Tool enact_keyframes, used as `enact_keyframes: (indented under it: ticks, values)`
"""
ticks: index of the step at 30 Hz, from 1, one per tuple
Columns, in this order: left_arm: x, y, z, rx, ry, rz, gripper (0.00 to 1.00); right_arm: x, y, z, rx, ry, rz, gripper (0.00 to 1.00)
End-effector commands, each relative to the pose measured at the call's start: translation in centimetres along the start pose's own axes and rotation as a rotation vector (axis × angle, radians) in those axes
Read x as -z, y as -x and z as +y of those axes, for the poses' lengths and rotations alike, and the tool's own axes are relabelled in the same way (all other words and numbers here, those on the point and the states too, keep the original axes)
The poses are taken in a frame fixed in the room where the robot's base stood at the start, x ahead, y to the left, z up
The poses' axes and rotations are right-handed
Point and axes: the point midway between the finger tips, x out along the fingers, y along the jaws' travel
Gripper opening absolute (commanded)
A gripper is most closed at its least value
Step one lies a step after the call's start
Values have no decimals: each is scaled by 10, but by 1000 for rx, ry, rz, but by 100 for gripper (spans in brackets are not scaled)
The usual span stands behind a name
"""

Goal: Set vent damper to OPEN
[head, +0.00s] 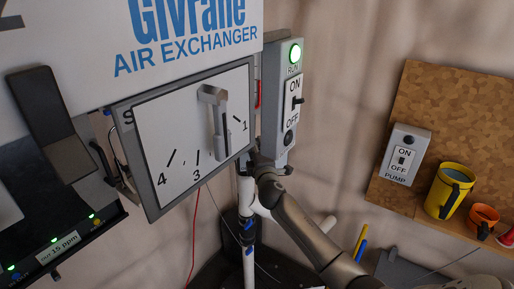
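No part in the head view carries a readable vent damper or OPEN label. A white dial plate (185,172) in a grey frame bears the numbers 1, 3 and 4, and a letter S is partly cut off at its left. A grey lever handle (220,130) stands out from the plate, its top bent over near the upper middle. My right arm comes in from the lower right, and its end (268,168) is by the dial's right edge, below the switch box. Its fingers cannot be made out clearly. My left gripper is not in view.
A grey switch box (279,125) with a lit green RUN lamp (295,53) and ON/OFF toggle stands right of the dial. A pump switch (404,154), yellow mug (449,190) and orange cup (482,220) are by the corkboard (446,108).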

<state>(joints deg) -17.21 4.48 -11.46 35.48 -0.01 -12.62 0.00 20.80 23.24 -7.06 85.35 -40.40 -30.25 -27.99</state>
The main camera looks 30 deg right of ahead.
Motion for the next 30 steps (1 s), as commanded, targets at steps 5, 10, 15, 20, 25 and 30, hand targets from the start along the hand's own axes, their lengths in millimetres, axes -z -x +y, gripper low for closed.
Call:
enact_keyframes:
  ticks: [5,10,15,20,25,30]
  values:
    - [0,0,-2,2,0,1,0,0,-1,0,0,0,0,36]
    - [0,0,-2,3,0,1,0,0,0,0,0,0,0,25]
    - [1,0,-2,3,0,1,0,0,0,0,0,0,0,4]
    - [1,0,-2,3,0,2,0,0,0,0,0,0,0,0]
    - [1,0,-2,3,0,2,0,0,0,-1,0,-2,0,0]
    - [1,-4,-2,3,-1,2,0,0,0,-2,-1,-24,0,0]
